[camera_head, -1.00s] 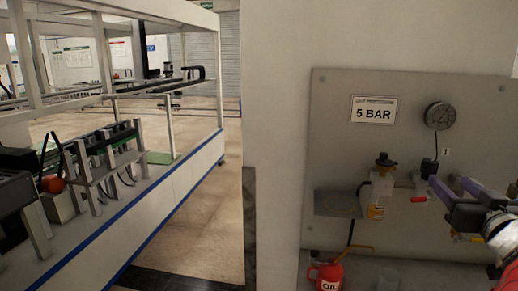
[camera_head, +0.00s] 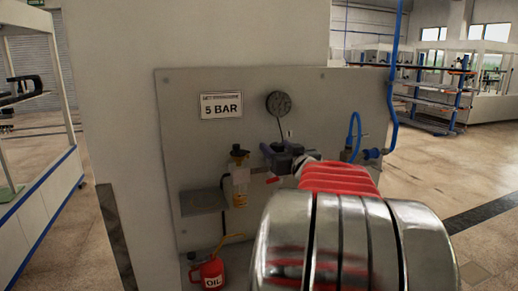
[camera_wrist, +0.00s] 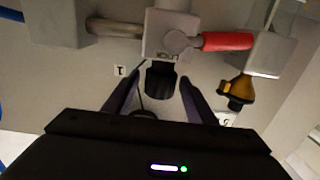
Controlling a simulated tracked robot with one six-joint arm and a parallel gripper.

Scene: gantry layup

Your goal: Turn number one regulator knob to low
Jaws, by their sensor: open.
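The black number one regulator knob (camera_wrist: 160,82) shows in the wrist view below a grey body (camera_wrist: 168,35), near a small label "1" (camera_wrist: 119,70). My gripper (camera_wrist: 159,88) is open, with one purple finger on each side of the knob. I cannot tell whether the fingers touch it. In the head view my gripper (camera_head: 281,156) is at the panel below the round gauge (camera_head: 279,103), and it hides the knob. The knob's setting and any low mark cannot be read.
A red-handled lever (camera_wrist: 228,41) sits beside the regulator. A bowl unit with a dark cap (camera_head: 239,153) hangs to its left in the head view. The panel (camera_head: 345,95) carries a "5 BAR" sign (camera_head: 221,105). A red oil can (camera_head: 209,272) stands below. Blue hoses (camera_head: 392,90) run at right.

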